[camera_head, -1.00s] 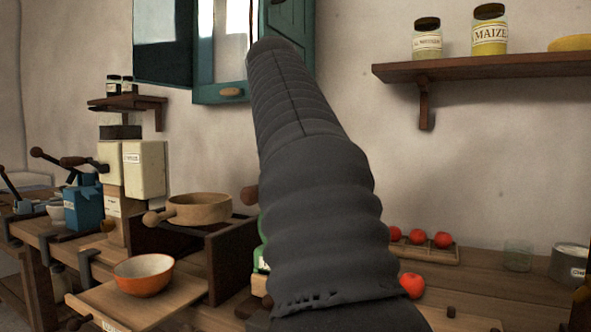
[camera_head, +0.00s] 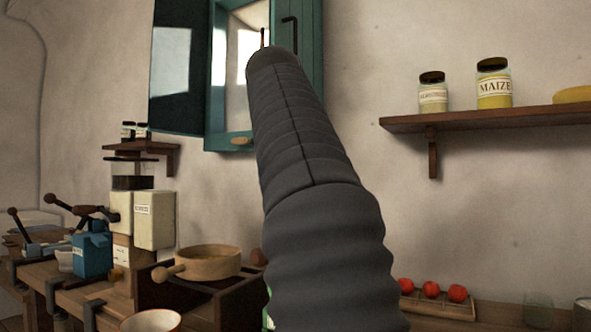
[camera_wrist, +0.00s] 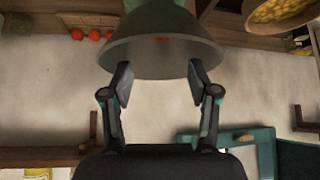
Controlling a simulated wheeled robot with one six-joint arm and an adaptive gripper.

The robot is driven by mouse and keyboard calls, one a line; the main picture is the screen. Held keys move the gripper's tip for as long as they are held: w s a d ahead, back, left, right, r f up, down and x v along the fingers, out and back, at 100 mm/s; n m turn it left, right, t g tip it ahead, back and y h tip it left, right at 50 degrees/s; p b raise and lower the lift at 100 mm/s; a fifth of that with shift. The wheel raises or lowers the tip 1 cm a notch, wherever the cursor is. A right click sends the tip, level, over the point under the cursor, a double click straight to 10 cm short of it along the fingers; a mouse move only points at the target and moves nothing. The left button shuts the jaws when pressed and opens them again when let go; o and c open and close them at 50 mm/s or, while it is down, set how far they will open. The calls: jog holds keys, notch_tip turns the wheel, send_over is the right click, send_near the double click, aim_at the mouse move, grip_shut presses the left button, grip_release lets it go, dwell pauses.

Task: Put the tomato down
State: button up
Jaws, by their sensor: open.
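Three red tomatoes (camera_head: 431,289) sit in a row in a wooden tray (camera_head: 440,309) on the counter, low and right of my arm in the head view. The wrist view, which looks upside down, shows red tomatoes (camera_wrist: 94,35) at its upper left. My gripper (camera_wrist: 160,80) is open, its two fingers wide apart. A wide, flared, dark green-grey object (camera_wrist: 150,55) shows at and beyond the fingertips, with a small red spot on it. I cannot tell whether the fingers touch it. The head view does not show the gripper's fingers.
A wooden shelf (camera_head: 480,122) with jars is on the wall at right. A teal window shutter (camera_head: 308,60) is behind my arm. A wooden pan (camera_head: 208,262), white machine (camera_head: 155,218) and cup rim (camera_head: 152,321) are at left. A clear glass (camera_head: 537,308) is at lower right.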

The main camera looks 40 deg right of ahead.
jog(key=shift+v, duration=2.3)
jog(key=shift+s, duration=0.15)
